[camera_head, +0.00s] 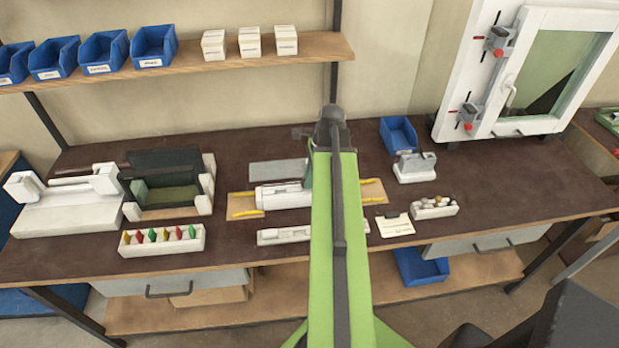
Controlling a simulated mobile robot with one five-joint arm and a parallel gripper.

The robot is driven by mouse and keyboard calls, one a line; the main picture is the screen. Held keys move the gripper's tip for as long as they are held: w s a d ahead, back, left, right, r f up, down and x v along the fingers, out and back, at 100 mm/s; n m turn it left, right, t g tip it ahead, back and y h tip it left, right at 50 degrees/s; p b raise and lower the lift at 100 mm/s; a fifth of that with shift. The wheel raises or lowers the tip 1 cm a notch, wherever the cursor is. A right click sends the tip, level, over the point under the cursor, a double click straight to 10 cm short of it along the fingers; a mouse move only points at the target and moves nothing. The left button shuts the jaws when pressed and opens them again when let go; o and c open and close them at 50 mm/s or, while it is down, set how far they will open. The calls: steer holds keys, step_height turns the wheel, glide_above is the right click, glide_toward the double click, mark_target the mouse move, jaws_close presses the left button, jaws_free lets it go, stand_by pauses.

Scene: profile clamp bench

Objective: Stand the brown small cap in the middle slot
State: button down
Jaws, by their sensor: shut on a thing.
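A small white tray (447,211) at the right front of the bench holds several small caps, whitish and brownish; I cannot single out the brown small cap for sure. A white block with grey upright parts (414,168) stands behind that tray; I cannot make out separate slots in it. My green arm reaches over the middle of the bench, with a dark joint at its far end. My gripper is hidden behind the arm, so neither its fingers nor anything in them shows.
A white fixture (284,195) on a wooden board lies mid-bench, partly behind my arm. A rack of coloured pieces (162,241) stands at the left front. A blue bin (398,135) and a framed window (535,70) are at the back right.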

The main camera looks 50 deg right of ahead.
stand_by(0.4)
steer(key=shift+f+b, duration=0.7)
steer(key=shift+r, duration=0.1)
steer(key=c, duration=1.2)
jaws_free()
steer(key=shift+o, duration=0.2)
step_height(320, 180, up, 8)
steer(key=p, duration=0.8)
steer(key=shift+r, duration=0.1)
